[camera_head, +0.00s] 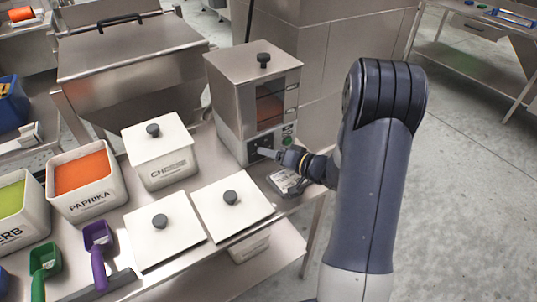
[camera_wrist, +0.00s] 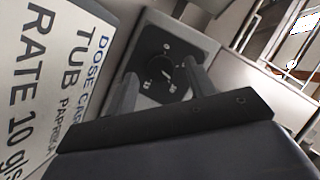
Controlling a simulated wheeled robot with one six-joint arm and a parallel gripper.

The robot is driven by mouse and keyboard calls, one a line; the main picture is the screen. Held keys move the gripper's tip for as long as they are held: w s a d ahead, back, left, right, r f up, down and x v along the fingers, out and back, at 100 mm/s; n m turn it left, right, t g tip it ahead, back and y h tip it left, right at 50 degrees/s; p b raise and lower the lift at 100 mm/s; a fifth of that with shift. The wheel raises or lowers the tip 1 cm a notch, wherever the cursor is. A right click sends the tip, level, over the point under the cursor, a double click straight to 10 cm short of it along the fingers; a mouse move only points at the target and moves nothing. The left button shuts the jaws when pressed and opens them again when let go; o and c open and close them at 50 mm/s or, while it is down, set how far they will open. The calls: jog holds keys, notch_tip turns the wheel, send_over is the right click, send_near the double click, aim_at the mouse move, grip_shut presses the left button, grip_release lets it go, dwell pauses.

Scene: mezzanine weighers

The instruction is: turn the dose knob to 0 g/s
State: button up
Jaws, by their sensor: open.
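The dose knob (camera_wrist: 160,71) is a dark dial on a black plate with small white marks, in the middle of the wrist view. Its pointer setting is too small to read surely. The plate sits low on the front of a steel doser (camera_head: 232,104) in the head view. My gripper (camera_head: 274,154) is at that front, reaching in from the right. In the wrist view its two fingers stand apart on either side of the knob. I cannot tell whether they touch it. In the head view the fingers partly hide the plate.
A dose card (camera_wrist: 62,70) reading paprika and rate 10 g/s fills the wrist view's left. A green button (camera_head: 288,141) is near my gripper.

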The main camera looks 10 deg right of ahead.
jog(key=shift+w+a+f, duration=0.2)
jog(key=shift+w+a, duration=0.2)
jog(key=shift+w, duration=0.15)
jog(key=shift+c, duration=0.4)
jog(key=c, duration=0.9)
